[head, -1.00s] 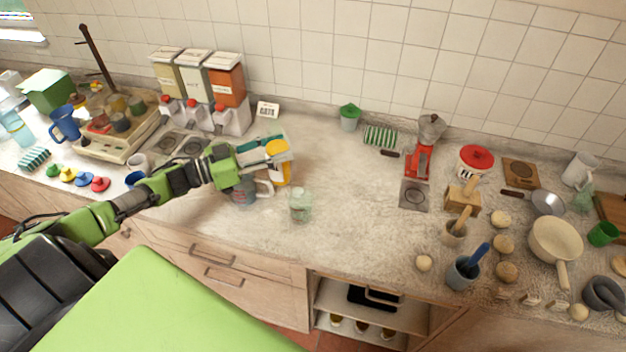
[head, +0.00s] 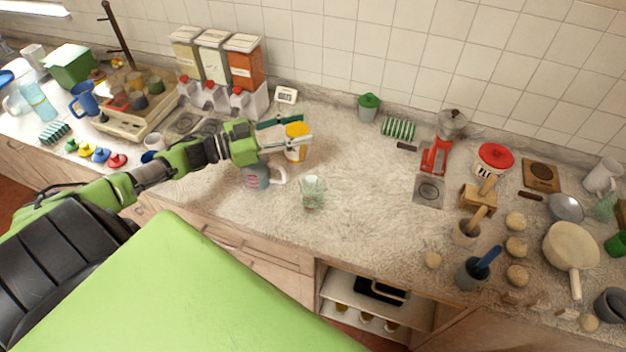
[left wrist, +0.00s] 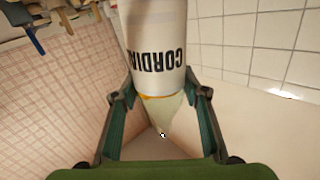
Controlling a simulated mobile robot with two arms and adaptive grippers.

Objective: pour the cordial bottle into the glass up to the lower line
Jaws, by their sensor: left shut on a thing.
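My left gripper (head: 290,132) is shut on the cordial bottle (head: 297,153), an orange-yellow bottle with a white label. In the left wrist view, the bottle (left wrist: 156,45) stands between the two green fingers, its CORDIAL lettering upside down in the picture. In the head view it looks about upright; whether its base touches the counter is unclear. The glass (head: 312,193), pale green and see-through, stands on the counter nearer me and slightly right of the bottle. Its lines and contents are too small to make out. My right gripper is out of view.
A grey jug with red marks (head: 256,177) stands left of the glass, close below my left gripper. Dispensers (head: 213,62) and a small white card (head: 286,95) are behind. The counter (head: 362,180) right of the glass is clear up to the red grinder (head: 437,155).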

